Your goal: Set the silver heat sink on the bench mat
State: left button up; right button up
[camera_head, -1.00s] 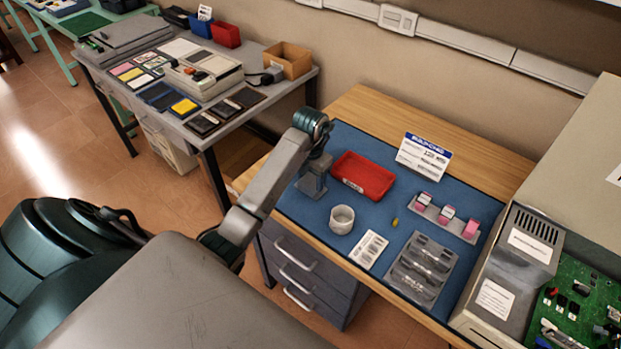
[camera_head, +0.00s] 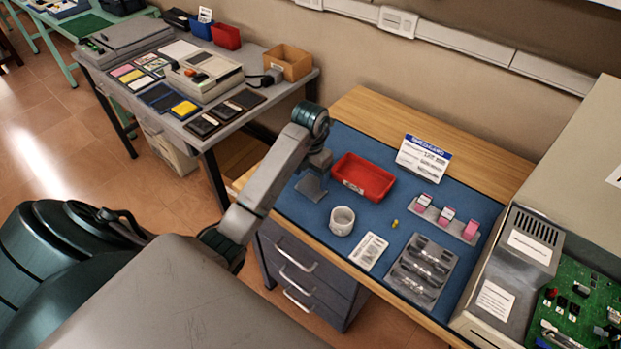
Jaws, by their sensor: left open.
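The blue bench mat (camera_head: 376,222) covers most of the wooden bench. A small grey piece, which looks like the silver heat sink (camera_head: 311,189), is at the mat's left end, left of the red tray. It seems to rest on the mat, but its fine shape is too small to tell. My left gripper (camera_head: 314,176) is open and points down just above it, hiding its upper part. I cannot tell whether the fingers touch it. My right gripper is not in view.
A red tray (camera_head: 363,177), a white cup (camera_head: 342,220), a white label card (camera_head: 370,251), a grey holder (camera_head: 423,268) and a rack of pink items (camera_head: 447,216) stand on the mat. A sign card (camera_head: 423,158) stands behind. A grey machine (camera_head: 508,262) is at right.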

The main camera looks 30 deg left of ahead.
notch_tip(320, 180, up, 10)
jog(key=p, duration=0.9)
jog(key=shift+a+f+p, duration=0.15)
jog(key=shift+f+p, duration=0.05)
jog(key=shift+p, duration=0.1)
